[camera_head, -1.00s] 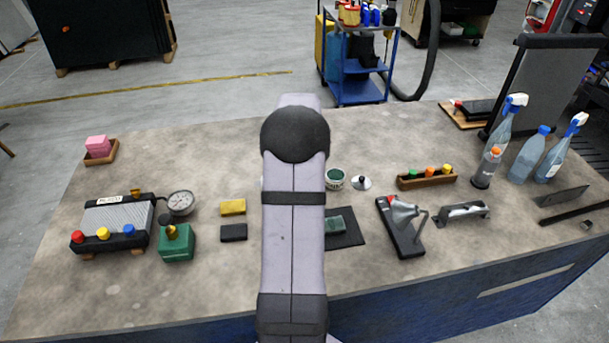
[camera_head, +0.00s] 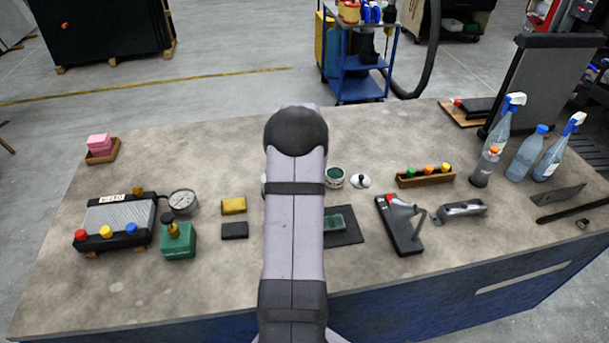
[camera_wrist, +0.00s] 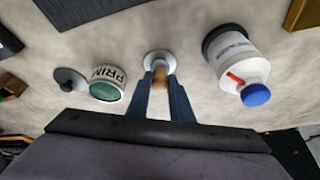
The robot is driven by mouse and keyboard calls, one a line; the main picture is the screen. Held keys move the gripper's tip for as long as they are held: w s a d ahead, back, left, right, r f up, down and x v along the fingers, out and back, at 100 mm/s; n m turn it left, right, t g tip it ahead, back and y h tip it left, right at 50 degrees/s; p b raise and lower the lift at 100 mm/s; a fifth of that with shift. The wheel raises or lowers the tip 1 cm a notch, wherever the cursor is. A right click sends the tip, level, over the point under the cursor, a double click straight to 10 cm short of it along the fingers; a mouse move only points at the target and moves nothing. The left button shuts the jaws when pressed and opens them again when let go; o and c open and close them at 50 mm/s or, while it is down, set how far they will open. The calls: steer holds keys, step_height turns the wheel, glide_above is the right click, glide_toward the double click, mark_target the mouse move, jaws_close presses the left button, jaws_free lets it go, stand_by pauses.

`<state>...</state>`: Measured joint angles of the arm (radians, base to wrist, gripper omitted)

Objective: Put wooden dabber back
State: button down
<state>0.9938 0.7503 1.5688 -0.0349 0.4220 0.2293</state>
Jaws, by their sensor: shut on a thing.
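In the wrist view my gripper (camera_wrist: 160,88) is shut on the wooden dabber (camera_wrist: 160,77), a short tan wooden piece between the fingertips. A round white dish or base (camera_wrist: 158,61) lies just beyond the fingertips, in line with the dabber. I cannot tell whether the dabber touches it. The primer tin (camera_wrist: 107,85), with a green inside, stands to the left with a loose lid (camera_wrist: 68,79) beside it. In the head view my arm hides the gripper and the dabber; the tin (camera_head: 334,178) and lid (camera_head: 360,181) show right of the arm.
A white bottle with a blue cap (camera_wrist: 240,66) stands close right of my gripper in the wrist view. In the head view a yellow block (camera_head: 233,205) lies left of my arm, and a wooden rack (camera_head: 425,177) stands right. The bench behind the arm is mostly clear.

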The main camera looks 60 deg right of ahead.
steer(key=c, duration=1.6)
jaws_free()
steer(key=shift+f, duration=0.1)
steer(key=shift+r, duration=0.45)
steer(key=b+v, duration=0.3)
steer(key=v, duration=0.8)
steer(key=shift+s+a+r, duration=0.1)
steer(key=shift+a+r, duration=0.05)
steer(key=shift+r, duration=0.05)
steer(key=w+a+f+n+y, duration=0.1)
steer(key=w+a+f+n, duration=0.15)
steer(key=a, duration=1.05)
steer(key=w+a+f+n+y, duration=0.1)
steer(key=w+a+n+y, duration=0.2)
steer(key=a, duration=1)
steer(key=s+a+f+n, duration=0.1)
steer(key=s+a+n, duration=0.1)
steer(key=s+a, duration=0.2)
steer(key=s+a+f+n+g, duration=0.1)
steer(key=s+a+f+n, duration=0.1)
steer(key=a, duration=0.6)
steer(key=s+a+f+n+g, duration=0.1)
steer(key=s+a+n, duration=0.3)
steer(key=s+a, duration=0.2)
steer(key=shift+f, duration=0.35)
